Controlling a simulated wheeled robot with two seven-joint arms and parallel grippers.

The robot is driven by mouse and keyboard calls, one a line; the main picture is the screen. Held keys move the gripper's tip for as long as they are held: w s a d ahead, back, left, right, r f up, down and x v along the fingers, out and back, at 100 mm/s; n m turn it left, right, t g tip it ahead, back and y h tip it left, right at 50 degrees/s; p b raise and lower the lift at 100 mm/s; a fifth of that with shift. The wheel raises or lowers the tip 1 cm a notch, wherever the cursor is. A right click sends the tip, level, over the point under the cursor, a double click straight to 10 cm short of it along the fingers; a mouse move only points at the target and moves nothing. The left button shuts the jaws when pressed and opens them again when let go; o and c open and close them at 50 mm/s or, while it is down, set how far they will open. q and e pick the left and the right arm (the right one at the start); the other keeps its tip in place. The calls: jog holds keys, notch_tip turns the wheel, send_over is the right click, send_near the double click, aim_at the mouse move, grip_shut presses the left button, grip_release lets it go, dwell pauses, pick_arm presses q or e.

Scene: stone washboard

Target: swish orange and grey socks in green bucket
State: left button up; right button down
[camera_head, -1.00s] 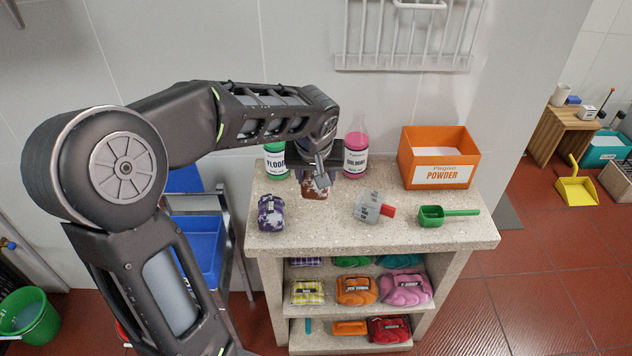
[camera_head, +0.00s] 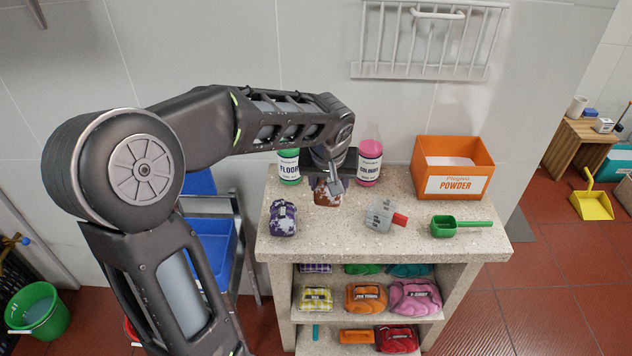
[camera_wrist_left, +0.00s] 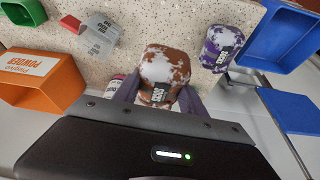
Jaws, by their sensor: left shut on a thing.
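A rust-orange and pale grey sock bundle (camera_head: 327,192) with a dark label is at the back left of the stone counter (camera_head: 340,242). My left gripper (camera_head: 336,182) reaches down over it from the left. In the left wrist view the bundle (camera_wrist_left: 165,72) sits between my left gripper's fingers (camera_wrist_left: 160,98), which are shut on it. I cannot tell whether it still touches the counter. The green bucket (camera_head: 38,313) stands on the floor at the lower left, with pale liquid in it. My right gripper is not in view.
A purple and white bundle (camera_head: 284,217) lies just left. Green (camera_head: 290,166) and pink (camera_head: 369,162) bottles stand behind. A clear cup (camera_head: 379,215), green scoop (camera_head: 450,227) and orange powder box (camera_head: 453,168) are to the right. A blue tray rack (camera_head: 212,240) stands between counter and bucket.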

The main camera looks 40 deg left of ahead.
pick_arm(q)
jog(key=w+d+m+h, duration=0.1)
jog(key=w+d+m, duration=0.1)
jog(key=d, duration=0.6)
jog(key=w+d+f+m+h, duration=0.1)
jog(key=d+m, duration=0.3)
jog(key=d, duration=0.5)
jog(key=shift+w+m+t, duration=0.3)
jog(key=shift+w, duration=0.4)
jog(key=shift+f, duration=0.1)
